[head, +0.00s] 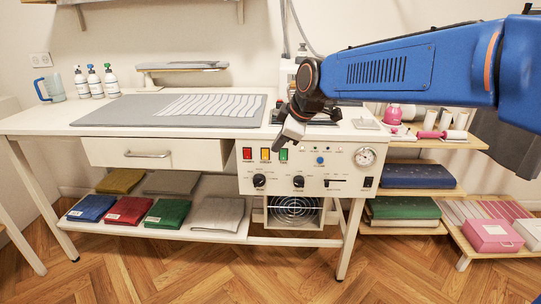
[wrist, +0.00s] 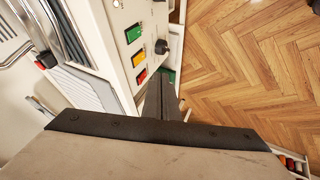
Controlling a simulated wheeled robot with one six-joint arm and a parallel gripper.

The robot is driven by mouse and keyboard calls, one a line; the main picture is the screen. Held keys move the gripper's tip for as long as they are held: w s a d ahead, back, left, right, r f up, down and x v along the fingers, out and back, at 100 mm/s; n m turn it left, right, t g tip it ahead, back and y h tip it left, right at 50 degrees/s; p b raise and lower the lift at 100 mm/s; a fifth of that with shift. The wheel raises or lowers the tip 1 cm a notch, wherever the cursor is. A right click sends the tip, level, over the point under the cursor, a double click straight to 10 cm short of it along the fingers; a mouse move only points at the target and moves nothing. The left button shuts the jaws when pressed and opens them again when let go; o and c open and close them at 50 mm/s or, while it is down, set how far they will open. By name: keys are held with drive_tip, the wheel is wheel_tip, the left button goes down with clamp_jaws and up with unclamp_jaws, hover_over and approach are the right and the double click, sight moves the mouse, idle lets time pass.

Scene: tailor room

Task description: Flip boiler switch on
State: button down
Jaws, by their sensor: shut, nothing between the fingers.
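A white control panel (head: 310,172) hangs under the table's front right. It carries a red switch (head: 247,154), a yellow switch (head: 265,154) and a green switch (head: 283,155). Their labels are too small to read, so I cannot tell which is the boiler's or how each is set. In the wrist view the green (wrist: 133,33), yellow (wrist: 139,57) and red (wrist: 141,77) switches form a slanted line. My gripper (head: 281,142) is shut and empty, angled down near the panel's top edge by the green switch. It also shows in the wrist view (wrist: 161,84); contact is not clear.
The panel also has black knobs (head: 259,181), a blue button (head: 320,160) and a gauge (head: 366,156). A grey ironing mat (head: 120,108) covers the tabletop's left. Folded cloths (head: 167,214) lie on the lower shelf. Wooden floor (head: 200,270) in front is clear.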

sight(268, 154)
drive_tip(key=x, duration=0.4)
drive_tip(key=w+x, duration=0.1)
drive_tip(key=x, duration=0.2)
drive_tip(key=w+r+x, duration=0.1)
drive_tip(key=x, duration=0.3)
drive_tip(key=shift+w+d+f, duration=0.2)
drive_tip(key=shift+w+f, duration=0.1)
drive_tip(key=shift+w, duration=0.5)
drive_tip(key=shift+w+f, duration=0.1)
drive_tip(key=shift+w, duration=0.1)
